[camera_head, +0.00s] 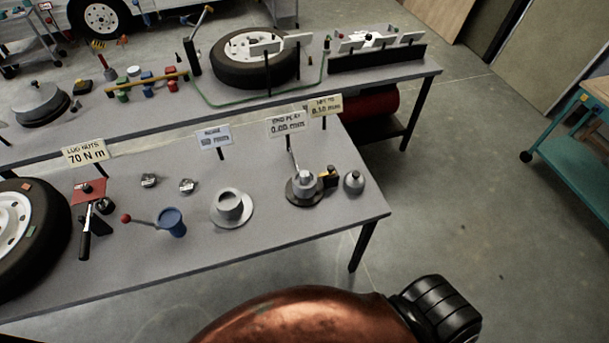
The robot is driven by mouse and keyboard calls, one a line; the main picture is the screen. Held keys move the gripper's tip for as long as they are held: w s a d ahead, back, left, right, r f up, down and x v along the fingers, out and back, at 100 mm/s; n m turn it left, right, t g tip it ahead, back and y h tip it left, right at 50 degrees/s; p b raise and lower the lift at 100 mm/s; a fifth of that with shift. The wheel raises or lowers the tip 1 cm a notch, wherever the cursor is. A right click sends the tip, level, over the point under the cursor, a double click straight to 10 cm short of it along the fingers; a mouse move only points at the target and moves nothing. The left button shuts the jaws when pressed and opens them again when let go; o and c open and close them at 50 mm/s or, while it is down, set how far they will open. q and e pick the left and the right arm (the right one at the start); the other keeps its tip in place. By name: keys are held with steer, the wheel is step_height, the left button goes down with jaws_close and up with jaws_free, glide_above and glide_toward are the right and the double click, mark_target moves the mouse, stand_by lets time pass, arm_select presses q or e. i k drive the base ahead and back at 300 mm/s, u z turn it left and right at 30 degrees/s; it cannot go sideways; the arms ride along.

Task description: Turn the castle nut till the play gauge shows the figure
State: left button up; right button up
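The castle nut (305,176) appears to be the light metal piece on top of a hub standing on a dark round base (291,194), near the right end of the front bench. A small black and orange device (328,178) sits against its right side. Behind it, the end play sign (288,122) seems to read 0.00 mm. The set-to sign (325,105) stands to its right; its figure is too small to read surely. Neither of my grippers shows in the head view, and nothing is seen touching the nut.
A grey domed cap (354,182) stands right of the hub. To its left are a grey cup on a flange (231,206), a blue cup (172,222), a red-knobbed lever (127,218) and a tyre (30,235). Floor is clear between the front bench and the teal cart (575,150).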

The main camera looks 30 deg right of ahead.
mark_target(303, 174)
steer(key=k, duration=1.2)
steer(key=u, duration=0.85)
steer(key=i, duration=1.35)
steer(key=z, duration=0.85)
steer(key=i, duration=0.5)
steer(key=z, duration=0.6)
